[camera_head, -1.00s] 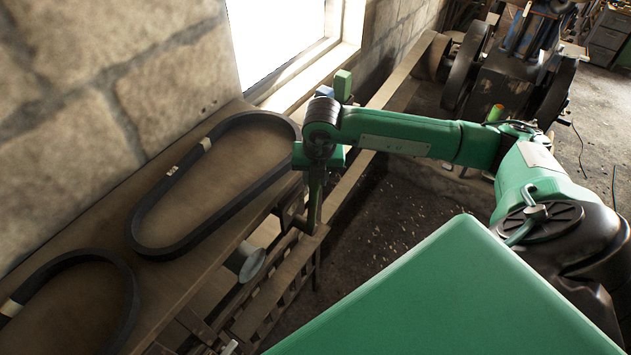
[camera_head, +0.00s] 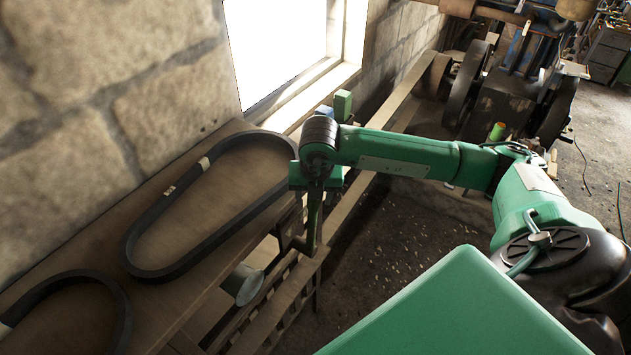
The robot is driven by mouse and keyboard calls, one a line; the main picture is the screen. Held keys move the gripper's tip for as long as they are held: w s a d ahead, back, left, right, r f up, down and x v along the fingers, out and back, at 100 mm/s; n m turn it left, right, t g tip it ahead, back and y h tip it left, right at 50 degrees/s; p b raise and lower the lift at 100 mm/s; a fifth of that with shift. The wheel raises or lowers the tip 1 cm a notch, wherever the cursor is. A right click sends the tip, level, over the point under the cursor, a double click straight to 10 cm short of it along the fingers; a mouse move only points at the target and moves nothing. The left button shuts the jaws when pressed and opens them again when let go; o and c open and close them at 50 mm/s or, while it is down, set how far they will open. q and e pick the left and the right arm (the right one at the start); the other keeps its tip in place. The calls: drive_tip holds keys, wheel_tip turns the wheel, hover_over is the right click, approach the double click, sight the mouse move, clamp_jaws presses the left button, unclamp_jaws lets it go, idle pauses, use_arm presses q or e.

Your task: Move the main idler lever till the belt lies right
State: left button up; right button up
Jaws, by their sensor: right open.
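My right arm reaches in from the right, and my right gripper (camera_head: 306,243) points down beside the right edge of the wooden bench. It is open, seen from above and partly hidden by its own wrist, and I see nothing held in it. A black belt (camera_head: 134,226) lies as a long loop on the bench, with a pale label on it. A second black belt (camera_head: 126,308) is cut off at the lower left. My left gripper is out of view.
The bench (camera_head: 205,190) runs along the stone wall under a bright window. A grey cone-shaped part (camera_head: 243,284) and a slatted wooden frame (camera_head: 277,303) are below the gripper. A machine with dark wheels (camera_head: 466,85) stands at the back right. Open floor lies between.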

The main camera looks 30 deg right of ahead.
wheel_tip(320, 180, up, 13)
drive_tip(key=s+b, duration=0.2)
drive_tip(key=b, duration=0.1)
drive_tip(key=shift+s+a+f+b, duration=0.15)
drive_tip(key=shift+a+b, duration=0.1)
drive_tip(key=shift+b, duration=0.05)
